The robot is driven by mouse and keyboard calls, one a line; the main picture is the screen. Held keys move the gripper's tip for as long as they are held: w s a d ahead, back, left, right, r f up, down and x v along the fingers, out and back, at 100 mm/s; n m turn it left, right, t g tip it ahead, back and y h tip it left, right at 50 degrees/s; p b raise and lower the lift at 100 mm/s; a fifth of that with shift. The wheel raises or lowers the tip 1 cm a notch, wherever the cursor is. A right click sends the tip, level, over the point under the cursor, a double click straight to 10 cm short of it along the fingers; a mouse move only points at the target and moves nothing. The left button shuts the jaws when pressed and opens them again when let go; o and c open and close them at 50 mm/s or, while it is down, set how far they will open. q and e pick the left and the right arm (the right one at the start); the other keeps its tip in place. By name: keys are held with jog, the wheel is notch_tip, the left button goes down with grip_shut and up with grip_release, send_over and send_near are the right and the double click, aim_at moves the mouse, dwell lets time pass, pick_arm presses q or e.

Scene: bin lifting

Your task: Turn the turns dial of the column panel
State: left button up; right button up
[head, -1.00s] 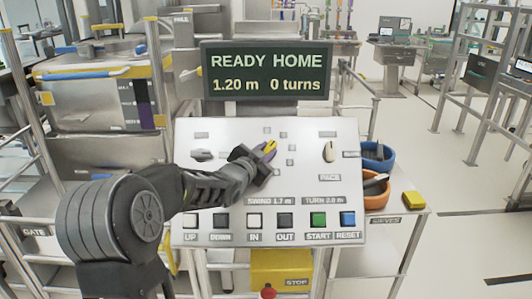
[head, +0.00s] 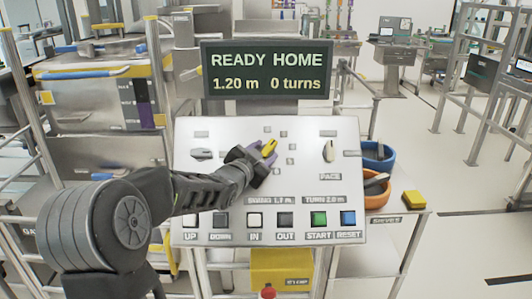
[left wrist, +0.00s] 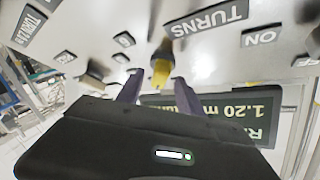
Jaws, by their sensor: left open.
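The column panel (head: 340,185) is a pale sloped board in the middle of the head view. The turns dial (head: 269,147), with a yellow pointer, is near its centre; the pointer also shows in the left wrist view (left wrist: 161,72), under the TURNS label (left wrist: 208,17). My left gripper (head: 259,155) is open at the dial. In the left wrist view, its two purple-grey fingers (left wrist: 158,86) stand either side of the pointer's tip, with gaps visible. The gripper partly hides the dial's surroundings in the head view. My right gripper is not in view.
The screen (head: 266,70) above the panel reads READY HOME, 1.20 m, 0 turns. A PACE knob (head: 328,151) and a left knob (head: 202,154) flank the dial. Several buttons line the lower edge, including green START (head: 319,219). Blue (head: 380,162) and orange bowls stand at the right.

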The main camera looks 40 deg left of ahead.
pick_arm(q)
jog(key=b+v, duration=0.1)
jog(key=v, duration=0.5)
jog(key=shift+f, duration=0.1)
dwell(0.4)
